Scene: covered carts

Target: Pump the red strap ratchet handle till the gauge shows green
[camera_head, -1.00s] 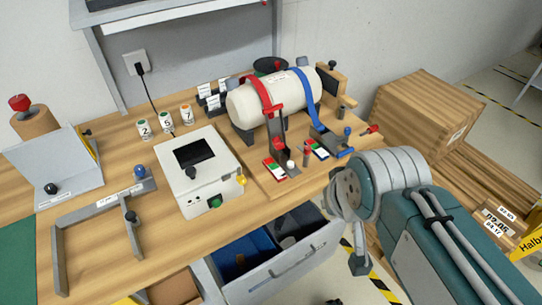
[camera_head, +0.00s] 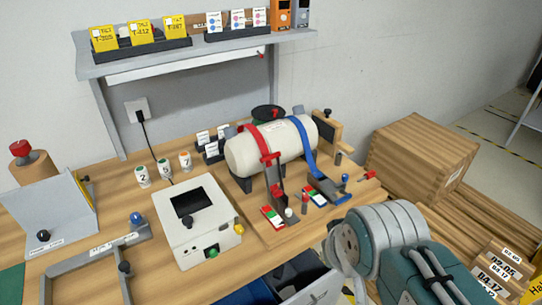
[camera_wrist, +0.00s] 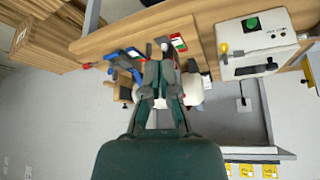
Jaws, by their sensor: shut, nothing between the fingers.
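The red strap (camera_head: 252,139) runs over a cream cylinder (camera_head: 240,155) on the wooden bench. Its dark ratchet handle (camera_head: 276,178) with a red part slopes down at the front of the cylinder. A small red, white and green gauge plate (camera_head: 271,215) lies beside its lower end; its reading is too small to tell. The blue strap (camera_head: 306,145) has its own ratchet and plate to the right. In the wrist view my gripper (camera_wrist: 163,56) is shut and empty, pointing towards the straps' hardware; its fingers hide part of it. I cannot tell whether it touches anything.
A white box (camera_head: 196,225) with a dark screen and knobs stands left of the cylinder. A shelf (camera_head: 200,55) with cards is above. An open drawer (camera_head: 318,285) juts out below the bench front. A wooden crate (camera_head: 420,155) stands at right.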

